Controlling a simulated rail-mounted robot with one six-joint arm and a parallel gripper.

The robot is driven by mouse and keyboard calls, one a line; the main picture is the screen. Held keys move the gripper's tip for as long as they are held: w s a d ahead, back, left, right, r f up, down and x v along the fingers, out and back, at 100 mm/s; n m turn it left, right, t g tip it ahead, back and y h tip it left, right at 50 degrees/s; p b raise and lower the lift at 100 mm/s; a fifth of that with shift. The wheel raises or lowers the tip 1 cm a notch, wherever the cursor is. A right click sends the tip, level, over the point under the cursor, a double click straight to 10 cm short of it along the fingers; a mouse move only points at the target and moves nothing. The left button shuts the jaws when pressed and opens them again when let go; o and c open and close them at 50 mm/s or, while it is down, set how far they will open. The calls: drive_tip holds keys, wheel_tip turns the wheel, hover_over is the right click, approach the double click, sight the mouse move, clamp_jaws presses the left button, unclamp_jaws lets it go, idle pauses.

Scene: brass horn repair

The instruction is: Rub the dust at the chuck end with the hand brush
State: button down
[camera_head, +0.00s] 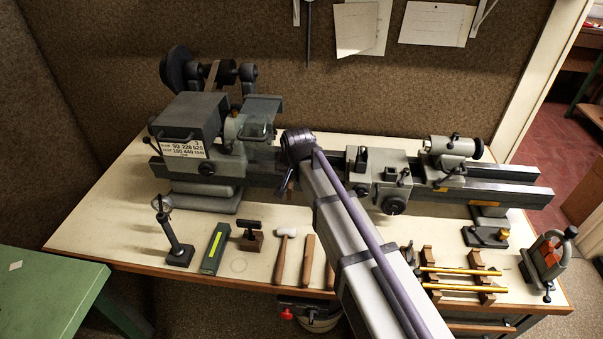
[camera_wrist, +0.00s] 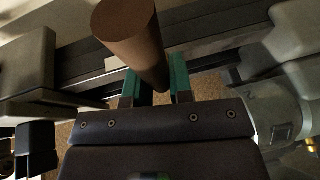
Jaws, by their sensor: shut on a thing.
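My gripper (camera_wrist: 156,84) is shut on a brown wooden cylinder, which looks like the handle of the hand brush (camera_wrist: 128,27). The handle stands up between the green fingertips toward the wrist camera; its bristles are hidden. In the head view my arm reaches to the lathe bed (camera_head: 330,150), just right of the chuck end (camera_head: 258,133). The arm hides the gripper's tips and the brush there. The grey headstock (camera_head: 190,120) with a white label is left of the chuck. I cannot make out the dust, or whether the brush touches the bed.
The carriage (camera_head: 385,180) is close right of my arm, and the tailstock (camera_head: 450,155) is farther right. On the bench front lie a mallet (camera_head: 282,255), a green-grey box (camera_head: 215,250), a small stand (camera_head: 174,235) and yellow rods on wooden racks (camera_head: 460,271).

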wheel_tip(320, 180, up, 6)
drive_tip(key=p, duration=0.6)
wheel_tip(320, 180, up, 3)
drive_tip(key=p, duration=0.3)
drive_tip(key=shift+r, duration=0.15)
drive_tip(key=shift+f, duration=0.2)
